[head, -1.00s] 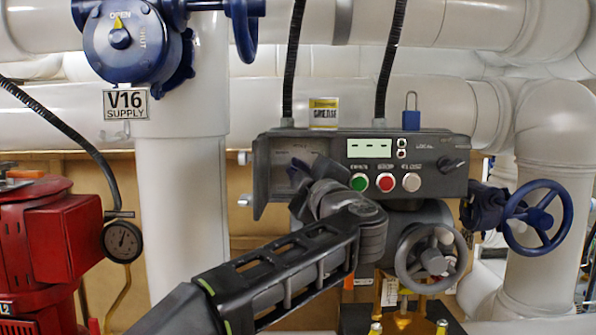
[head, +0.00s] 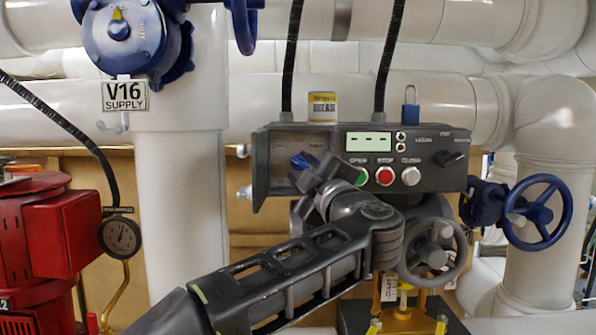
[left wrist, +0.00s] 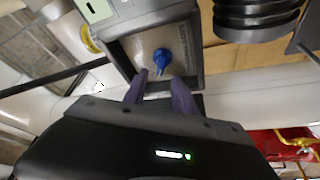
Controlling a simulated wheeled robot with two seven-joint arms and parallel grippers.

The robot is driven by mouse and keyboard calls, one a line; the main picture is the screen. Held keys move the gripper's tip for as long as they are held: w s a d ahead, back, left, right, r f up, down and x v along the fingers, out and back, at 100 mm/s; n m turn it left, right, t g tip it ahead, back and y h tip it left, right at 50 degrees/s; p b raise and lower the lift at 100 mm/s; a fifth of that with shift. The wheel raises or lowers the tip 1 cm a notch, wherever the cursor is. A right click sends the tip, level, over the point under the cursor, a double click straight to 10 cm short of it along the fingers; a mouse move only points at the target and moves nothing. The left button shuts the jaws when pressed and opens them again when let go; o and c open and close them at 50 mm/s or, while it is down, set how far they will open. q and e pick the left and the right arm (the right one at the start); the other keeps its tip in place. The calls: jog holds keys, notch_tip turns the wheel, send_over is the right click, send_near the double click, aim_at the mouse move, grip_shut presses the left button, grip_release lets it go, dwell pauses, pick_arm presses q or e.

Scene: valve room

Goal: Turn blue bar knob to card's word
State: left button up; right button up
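The blue bar knob (left wrist: 161,60) sits in the recessed bay at the left end of the dark control box (head: 262,170); its blue tip also shows in the head view (head: 300,162). My left gripper (left wrist: 160,77) is open, with two purple-grey fingers apart just short of the knob. I cannot tell if they touch it. In the head view the left gripper (head: 322,176) covers part of the bay. A small yellow-and-white card (head: 322,107) stands on top of the box; its word is too blurred to read. My right gripper is not in view.
Green, red and white buttons (head: 384,176), a small screen (head: 368,142) and a dark selector (head: 447,158) are right of the bay. A blue padlock (head: 411,117) sits on top. A grey handwheel (head: 432,250) and blue handwheel (head: 538,213) lie below and right.

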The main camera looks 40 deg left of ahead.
pick_arm(q)
jog(key=b+v, duration=0.1)
jog(key=v, duration=0.3)
jog(key=shift+s+d, duration=0.1)
dwell(0.4)
